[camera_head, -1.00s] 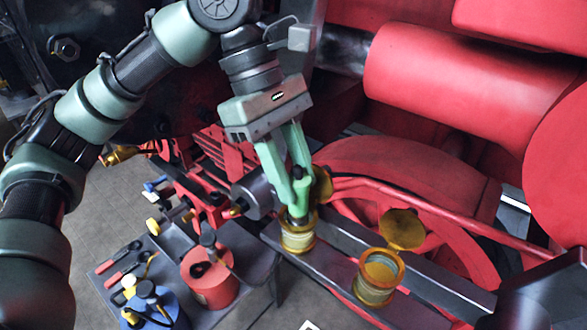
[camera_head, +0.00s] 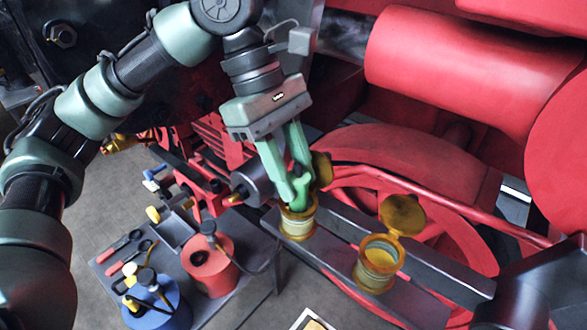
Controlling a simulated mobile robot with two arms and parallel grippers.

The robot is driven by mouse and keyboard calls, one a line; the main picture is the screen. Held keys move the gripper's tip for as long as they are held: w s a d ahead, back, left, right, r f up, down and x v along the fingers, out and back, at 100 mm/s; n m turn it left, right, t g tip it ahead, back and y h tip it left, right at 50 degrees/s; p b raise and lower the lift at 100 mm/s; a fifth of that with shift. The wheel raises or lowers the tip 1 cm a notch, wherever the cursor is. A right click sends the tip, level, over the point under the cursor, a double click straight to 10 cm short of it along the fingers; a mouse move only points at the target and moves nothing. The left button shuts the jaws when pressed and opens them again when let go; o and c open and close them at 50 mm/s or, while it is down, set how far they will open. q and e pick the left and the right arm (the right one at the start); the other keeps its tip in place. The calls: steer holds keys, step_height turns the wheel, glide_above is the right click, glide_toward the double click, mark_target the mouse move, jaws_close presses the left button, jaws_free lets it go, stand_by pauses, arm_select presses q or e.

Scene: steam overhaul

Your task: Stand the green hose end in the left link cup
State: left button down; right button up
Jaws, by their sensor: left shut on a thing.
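The left link cup (camera_head: 297,226), a brass cup with a clear band and its lid tipped open behind it, stands on the grey rail. My left gripper (camera_head: 298,198) points down at this cup, with its green fingertips at the cup's mouth. It is shut on the green hose end, which the fingers and the cup rim almost wholly hide. I cannot tell how deep it sits or whether it is upright. The other link cup (camera_head: 376,265), also brass with its lid open, stands apart to the right. My right gripper is not in view.
A grey side table (camera_head: 226,292) at lower left holds a red can (camera_head: 208,268), a blue can (camera_head: 158,306) and tools. A dark hose runs from the red can. The red wheel (camera_head: 430,230) and red rod lie close behind the cups.

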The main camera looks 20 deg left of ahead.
arm_select(q)
steer(key=c, duration=1)
jaws_free()
